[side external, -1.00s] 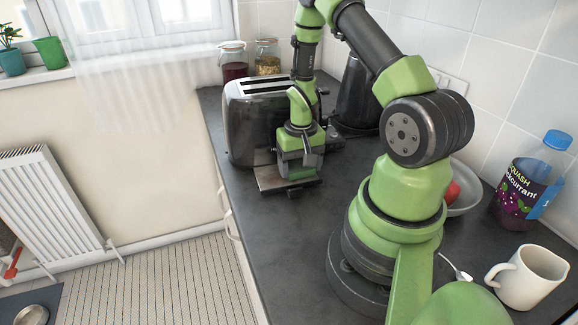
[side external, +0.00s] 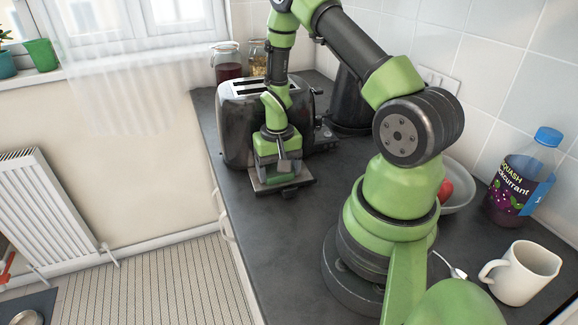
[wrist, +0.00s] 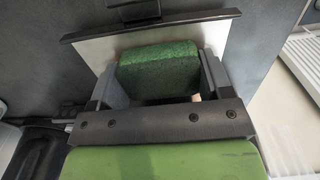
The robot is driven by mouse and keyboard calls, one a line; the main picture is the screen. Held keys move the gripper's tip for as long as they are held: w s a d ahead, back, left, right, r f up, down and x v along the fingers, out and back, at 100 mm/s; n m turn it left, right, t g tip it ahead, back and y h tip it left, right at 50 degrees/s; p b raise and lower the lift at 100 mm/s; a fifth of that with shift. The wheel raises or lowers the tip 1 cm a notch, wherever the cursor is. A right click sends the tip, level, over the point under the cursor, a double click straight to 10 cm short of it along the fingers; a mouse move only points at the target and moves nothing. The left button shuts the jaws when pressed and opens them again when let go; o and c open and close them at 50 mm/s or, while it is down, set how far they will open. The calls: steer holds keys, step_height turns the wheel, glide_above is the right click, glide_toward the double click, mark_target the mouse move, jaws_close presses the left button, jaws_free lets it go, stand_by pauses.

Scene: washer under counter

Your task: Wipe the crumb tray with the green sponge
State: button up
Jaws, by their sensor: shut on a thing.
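The crumb tray (side external: 299,186) is a flat metal plate jutting from the near side of the toaster (side external: 236,130), low over the counter. Its bright surface and dark front lip also show in the wrist view (wrist: 100,50). The green sponge (wrist: 157,68) sits between my gripper's fingers in the wrist view. My gripper (side external: 281,174) is shut on the sponge and points down over the tray's left part in the side view. The sponge's underside is hidden, so I cannot tell for sure whether it touches the tray. The arm hides part of the toaster.
Two jars (side external: 228,64) stand behind the toaster, and a dark container (side external: 350,98) is to its right. A bowl (side external: 457,190), squash bottle (side external: 521,180) and white mug (side external: 524,273) stand at the right. The counter (side external: 262,225) is clear in front of the tray, and its left edge is close.

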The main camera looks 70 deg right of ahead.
mark_target(257, 182)
steer(key=shift+w+a, duration=1.55)
steer(key=shift+w, duration=0.25)
steer(key=shift+s+d, duration=1.8)
steer(key=shift+s, duration=0.3)
steer(key=shift+s+d, duration=1.8)
steer(key=shift+s, duration=0.25)
steer(key=shift+w+a, duration=1.65)
steer(key=shift+w, duration=0.25)
steer(key=shift+w+a, duration=1.6)
steer(key=shift+w, duration=0.3)
steer(key=shift+w+a, duration=0.45)
steer(key=shift+w, duration=0.05)
step_height(257, 182, up, 8)
steer(key=shift+s, duration=0.1)
